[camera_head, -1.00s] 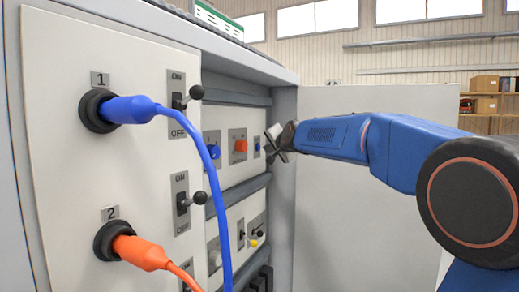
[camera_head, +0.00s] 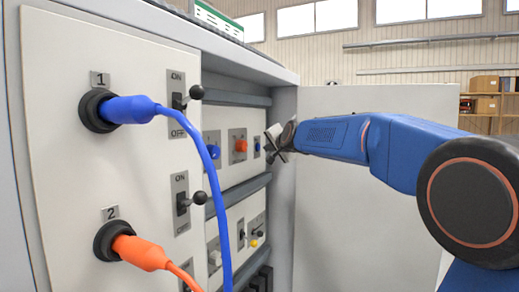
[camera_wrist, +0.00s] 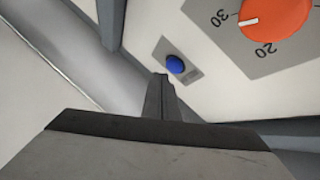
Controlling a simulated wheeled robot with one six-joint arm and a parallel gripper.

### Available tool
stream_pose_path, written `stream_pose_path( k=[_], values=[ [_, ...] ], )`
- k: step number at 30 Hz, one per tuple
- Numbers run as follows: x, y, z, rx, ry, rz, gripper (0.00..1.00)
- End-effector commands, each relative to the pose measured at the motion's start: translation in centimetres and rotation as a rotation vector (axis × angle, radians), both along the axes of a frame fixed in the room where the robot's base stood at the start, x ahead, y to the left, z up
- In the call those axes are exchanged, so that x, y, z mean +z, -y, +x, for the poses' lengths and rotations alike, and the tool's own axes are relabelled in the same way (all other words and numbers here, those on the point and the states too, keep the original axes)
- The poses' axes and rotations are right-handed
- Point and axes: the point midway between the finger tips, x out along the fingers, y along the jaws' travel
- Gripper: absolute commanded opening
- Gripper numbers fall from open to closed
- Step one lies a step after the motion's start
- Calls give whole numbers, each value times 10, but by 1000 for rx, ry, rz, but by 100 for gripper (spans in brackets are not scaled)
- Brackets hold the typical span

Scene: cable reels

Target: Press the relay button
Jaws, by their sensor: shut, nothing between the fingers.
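A small round blue button (camera_wrist: 175,64) sits on a grey plate in the wrist view, just beyond my fingertips. It also shows in the head view (camera_head: 257,146) as the rightmost control of the upper panel row. My gripper (camera_wrist: 161,80) is shut and empty, its tips pointing toward the button's plate. In the head view my gripper (camera_head: 270,141) is just right of the button. No label is readable on the button, so I cannot confirm it is the relay button.
An orange dial (camera_wrist: 275,18) is beside the button. Another blue control (camera_head: 213,151) is farther left. A blue cable (camera_head: 216,190) hangs in front of the panel. The cabinet's side wall and open door (camera_head: 370,215) are close on the right.

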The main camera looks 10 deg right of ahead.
Motion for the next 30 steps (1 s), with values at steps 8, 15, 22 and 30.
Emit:
stream_pose_path(
  k=[8, 15, 22, 30],
  values=[
    [0, 0, 0, 0, 0, 0, 0],
    [0, 0, 0, 0, 0, 0, 0],
    [0, -2, 1, 0, 0, 0, 0],
    [1, -7, 5, 0, 0, 0, 0]
  ],
)
